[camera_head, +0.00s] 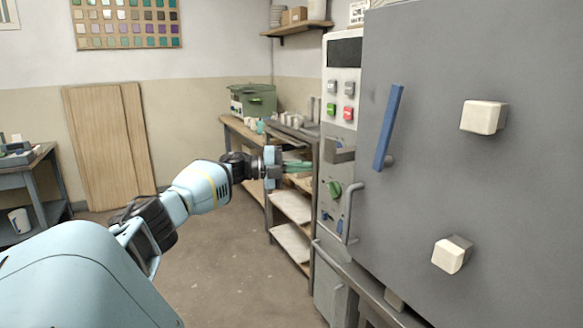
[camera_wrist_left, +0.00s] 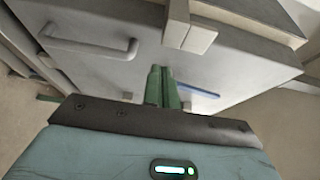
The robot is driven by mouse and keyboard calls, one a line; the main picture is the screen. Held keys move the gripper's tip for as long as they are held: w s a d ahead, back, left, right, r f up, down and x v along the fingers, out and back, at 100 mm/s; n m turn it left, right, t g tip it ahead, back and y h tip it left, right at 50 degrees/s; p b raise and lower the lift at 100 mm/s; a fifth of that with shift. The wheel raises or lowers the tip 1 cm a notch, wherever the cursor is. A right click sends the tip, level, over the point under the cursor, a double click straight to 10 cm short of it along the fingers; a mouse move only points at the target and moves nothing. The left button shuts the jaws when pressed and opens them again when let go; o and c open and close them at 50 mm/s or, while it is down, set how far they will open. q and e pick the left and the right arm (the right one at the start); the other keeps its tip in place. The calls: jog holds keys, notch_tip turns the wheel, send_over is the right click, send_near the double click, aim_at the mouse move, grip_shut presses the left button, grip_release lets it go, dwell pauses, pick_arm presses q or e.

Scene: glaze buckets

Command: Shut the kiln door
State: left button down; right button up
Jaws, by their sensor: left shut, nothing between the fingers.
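The kiln door (camera_head: 440,190) is the large grey panel filling the right of the head view. It carries an upright blue handle (camera_head: 388,128) near its left edge and two cream blocks, an upper one (camera_head: 483,117) and a lower one (camera_head: 450,254). Its outer edges run out of the picture, so I cannot tell how far it stands open. My left gripper (camera_head: 308,167) is left of the door, by the control panel. Its green fingers are shut and empty; they also show in the left wrist view (camera_wrist_left: 164,82), with the blue handle (camera_wrist_left: 198,90) beyond. My right gripper is out of view.
The control panel (camera_head: 343,106) has coloured buttons, a green knob and a grey bar handle (camera_head: 350,212) beside the door. A shelf unit (camera_head: 292,206) stands behind my left gripper. Boards (camera_head: 108,145) lean on the back wall. The floor (camera_head: 210,262) at centre is clear.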

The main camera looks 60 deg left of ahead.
pick_arm(q)
jog(key=shift+s+a+b, duration=0.25)
jog(key=shift+a+b, duration=0.2)
jog(key=shift+a, duration=0.6)
jog(key=shift+s+a+b, duration=0.25)
jog(key=shift+a+b, duration=0.2)
jog(key=shift+a, duration=0.55)
jog(key=shift+a, duration=0.1)
